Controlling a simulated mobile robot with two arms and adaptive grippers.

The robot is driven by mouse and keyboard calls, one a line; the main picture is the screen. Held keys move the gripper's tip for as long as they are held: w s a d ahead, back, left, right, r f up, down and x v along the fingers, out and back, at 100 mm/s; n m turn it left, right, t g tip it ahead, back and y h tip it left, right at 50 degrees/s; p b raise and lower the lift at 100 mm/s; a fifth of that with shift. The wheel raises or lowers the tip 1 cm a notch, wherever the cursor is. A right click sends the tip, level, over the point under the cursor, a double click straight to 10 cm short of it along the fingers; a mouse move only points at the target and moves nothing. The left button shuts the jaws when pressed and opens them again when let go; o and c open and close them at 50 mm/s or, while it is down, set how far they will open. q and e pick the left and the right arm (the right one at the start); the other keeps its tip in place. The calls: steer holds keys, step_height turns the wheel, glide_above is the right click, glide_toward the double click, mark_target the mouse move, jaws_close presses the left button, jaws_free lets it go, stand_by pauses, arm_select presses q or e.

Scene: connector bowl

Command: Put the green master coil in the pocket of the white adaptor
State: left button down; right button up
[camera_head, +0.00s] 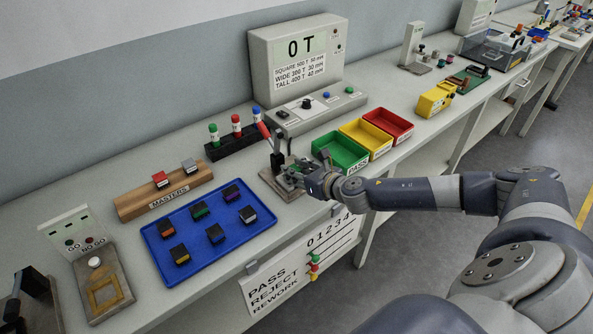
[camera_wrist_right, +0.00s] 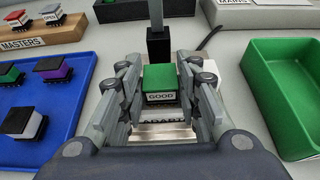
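The green master coil (camera_wrist_right: 161,78) has a green top and a label reading GOOD. In the right wrist view it sits between the two fingers of my right gripper (camera_wrist_right: 162,82), which appear closed on its sides. The white adaptor (camera_wrist_right: 231,72) shows partly beside the right finger, and a partly covered label lies just below the coil. Whether the coil is inside the pocket or above it is hidden. My left gripper is not in view.
The fixture's red-handled lever (camera_head: 263,131) stands close behind the gripper. The green PASS bin (camera_head: 340,151) is to its right. The blue tray (camera_head: 155,233) with several coils and the wooden masters rack (camera_head: 133,205), holding a red and a grey master, are left.

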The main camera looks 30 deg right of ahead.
stand_by(0.3)
steer(key=shift+r, duration=0.2)
steer(key=shift+s+d, duration=0.1)
steer(key=shift+s, duration=0.35)
steer(key=b+v, duration=0.2)
steer(key=v, duration=0.9)
steer(key=shift+r+b, duration=0.2)
steer(key=shift+b, duration=0.1)
